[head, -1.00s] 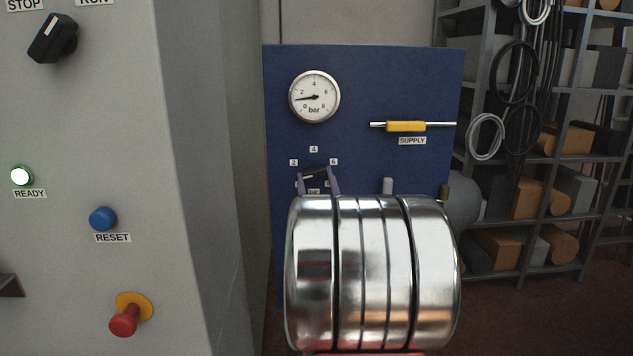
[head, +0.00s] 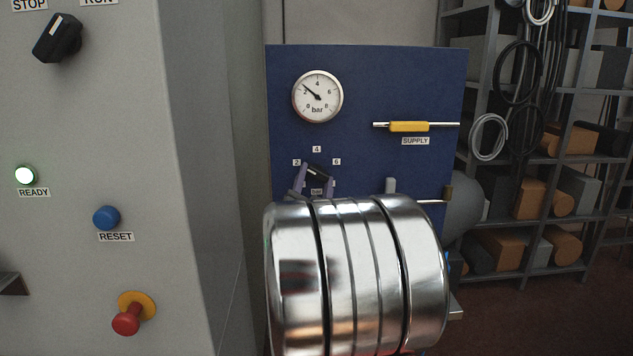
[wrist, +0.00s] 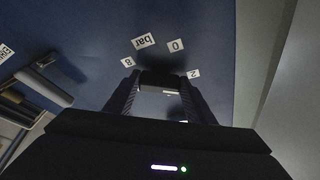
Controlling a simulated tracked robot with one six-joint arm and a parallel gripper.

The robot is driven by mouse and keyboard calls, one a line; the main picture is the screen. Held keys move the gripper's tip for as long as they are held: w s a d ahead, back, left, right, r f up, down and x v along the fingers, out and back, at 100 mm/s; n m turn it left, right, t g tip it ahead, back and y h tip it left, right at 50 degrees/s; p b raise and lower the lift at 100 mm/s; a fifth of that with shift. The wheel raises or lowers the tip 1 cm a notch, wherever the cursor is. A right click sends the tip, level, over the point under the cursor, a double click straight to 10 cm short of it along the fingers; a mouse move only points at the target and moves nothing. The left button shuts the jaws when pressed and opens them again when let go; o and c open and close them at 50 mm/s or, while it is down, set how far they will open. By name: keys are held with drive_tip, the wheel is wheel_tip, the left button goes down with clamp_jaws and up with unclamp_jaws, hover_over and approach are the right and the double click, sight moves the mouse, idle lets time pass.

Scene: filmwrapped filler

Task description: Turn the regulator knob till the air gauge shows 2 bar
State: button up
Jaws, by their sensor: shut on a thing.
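The air gauge (head: 317,97) is a round white dial at the top of the blue panel. Its needle points up and left, a little past the 2 mark towards 4. The regulator knob (head: 318,172) is black, below the gauge, ringed by number labels. Its pale pointer line tilts to the upper left, between the 2 and 4 labels. My gripper (head: 316,180) is shut on the knob, one finger on each side. In the wrist view the knob (wrist: 160,82) sits between the two dark fingers; the labels appear upside down there.
A yellow SUPPLY handle (head: 409,127) is right of the gauge. A grey peg (head: 390,186) sticks out right of the knob. A grey cabinet (head: 200,120) with switch and buttons stands at left; loaded shelves (head: 487,90) are at right.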

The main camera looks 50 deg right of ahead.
drive_tip(key=shift+m+g, duration=0.4)
drive_tip(key=shift+m, duration=0.6)
drive_tip(key=o, duration=1)
drive_tip(key=shift+o, duration=0.2)
drive_tip(key=shift+a, duration=0.1)
drive_tip(key=v, duration=1.3)
drive_tip(key=shift+a+f, duration=0.15)
drive_tip(key=shift+a, duration=0.15)
drive_tip(key=shift+s, duration=0.1)
